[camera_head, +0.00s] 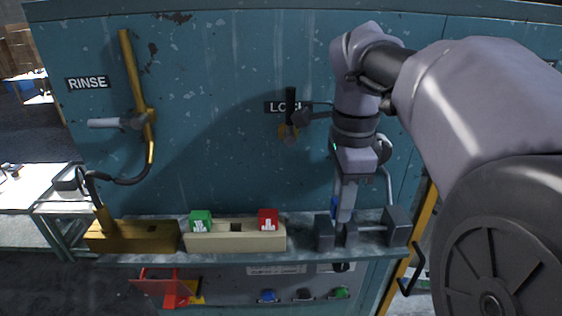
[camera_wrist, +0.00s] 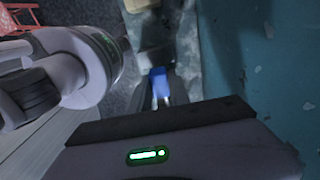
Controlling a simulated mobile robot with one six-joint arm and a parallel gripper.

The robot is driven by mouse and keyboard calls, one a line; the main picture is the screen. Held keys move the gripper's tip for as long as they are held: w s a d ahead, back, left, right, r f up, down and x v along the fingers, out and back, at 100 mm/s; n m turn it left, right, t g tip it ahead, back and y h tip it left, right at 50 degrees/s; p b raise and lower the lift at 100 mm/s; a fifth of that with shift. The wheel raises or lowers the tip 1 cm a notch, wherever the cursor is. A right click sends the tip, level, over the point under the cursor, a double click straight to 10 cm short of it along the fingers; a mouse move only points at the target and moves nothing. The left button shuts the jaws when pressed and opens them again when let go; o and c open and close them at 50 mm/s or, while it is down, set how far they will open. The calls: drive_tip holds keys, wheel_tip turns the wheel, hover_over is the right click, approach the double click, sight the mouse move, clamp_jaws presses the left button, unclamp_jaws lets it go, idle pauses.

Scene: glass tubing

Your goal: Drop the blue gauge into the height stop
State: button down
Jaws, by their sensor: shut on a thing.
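My gripper (camera_head: 345,214) points down at the right part of the ledge, shut on the blue gauge (camera_head: 335,208). Only a blue sliver of the gauge shows beside the fingers in the head view. In the wrist view the blue gauge (camera_wrist: 158,76) sits at the fingertips (camera_wrist: 161,100). The dark grey height stop (camera_head: 396,226) stands on the ledge, with blocks and a thin bar. My gripper is at its left part, close over or between the blocks; I cannot tell if the gauge touches them.
A cream holder (camera_head: 213,238) bears a green gauge (camera_head: 200,221) and a red gauge (camera_head: 268,219), with an empty slot between. A brass block (camera_head: 136,236) with a bent pipe is at the left. A black lock handle (camera_head: 291,105) sticks out of the teal wall. Buttons line the panel below.

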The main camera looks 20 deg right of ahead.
drive_tip(key=shift+f+b, duration=0.85)
drive_tip(key=shift+f, duration=0.25)
drive_tip(key=c, duration=1.1)
unclamp_jaws()
drive_tip(key=shift+c, duration=0.2)
wheel_tip(320, 180, up, 18)
drive_tip(key=p, duration=0.6)
drive_tip(key=shift+f, duration=0.25)
